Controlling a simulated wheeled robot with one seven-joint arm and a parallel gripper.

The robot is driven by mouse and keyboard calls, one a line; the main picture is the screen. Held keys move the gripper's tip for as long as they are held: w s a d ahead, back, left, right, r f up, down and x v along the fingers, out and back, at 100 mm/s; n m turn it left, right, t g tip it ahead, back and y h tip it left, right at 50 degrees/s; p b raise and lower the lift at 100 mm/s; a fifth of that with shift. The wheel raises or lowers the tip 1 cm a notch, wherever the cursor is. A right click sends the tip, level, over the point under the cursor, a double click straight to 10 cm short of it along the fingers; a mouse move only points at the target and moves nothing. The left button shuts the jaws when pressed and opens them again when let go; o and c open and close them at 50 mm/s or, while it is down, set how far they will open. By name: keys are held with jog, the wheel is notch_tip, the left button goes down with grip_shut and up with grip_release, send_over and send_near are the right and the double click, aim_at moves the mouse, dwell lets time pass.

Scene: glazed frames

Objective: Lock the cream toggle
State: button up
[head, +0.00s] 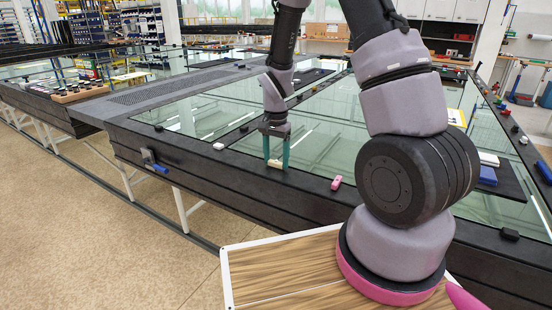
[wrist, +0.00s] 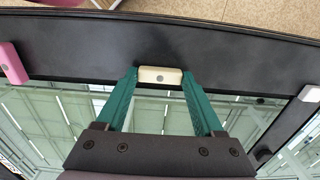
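The cream toggle (head: 275,163) is a small block on the black frame edge of the glazed table, near its front side. In the wrist view the cream toggle (wrist: 160,75) lies crosswise, with a grey round dot on its face. My gripper (head: 276,166) points down at it with its teal fingers. In the wrist view the tips of my gripper (wrist: 160,74) stand one at each end of the toggle, set wide apart. Any gap between tips and toggle is very narrow, and I see no clear grip.
A pink toggle (head: 336,183) and a white toggle (head: 219,146) sit on the same frame, either side of the cream one. Glass panes (head: 330,125) lie behind. A blue-handled clamp (head: 155,164) is on the front side. A white block (head: 488,159) is at right.

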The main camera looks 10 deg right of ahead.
jog(key=shift+n, duration=0.3)
jog(key=n, duration=0.3)
jog(key=shift+n, duration=0.3)
jog(key=n, duration=0.4)
jog(key=shift+n, duration=0.3)
jog(key=n, duration=0.4)
jog(key=shift+n, duration=0.3)
jog(key=n, duration=0.4)
jog(key=shift+n, duration=0.3)
jog(key=o, duration=1.4)
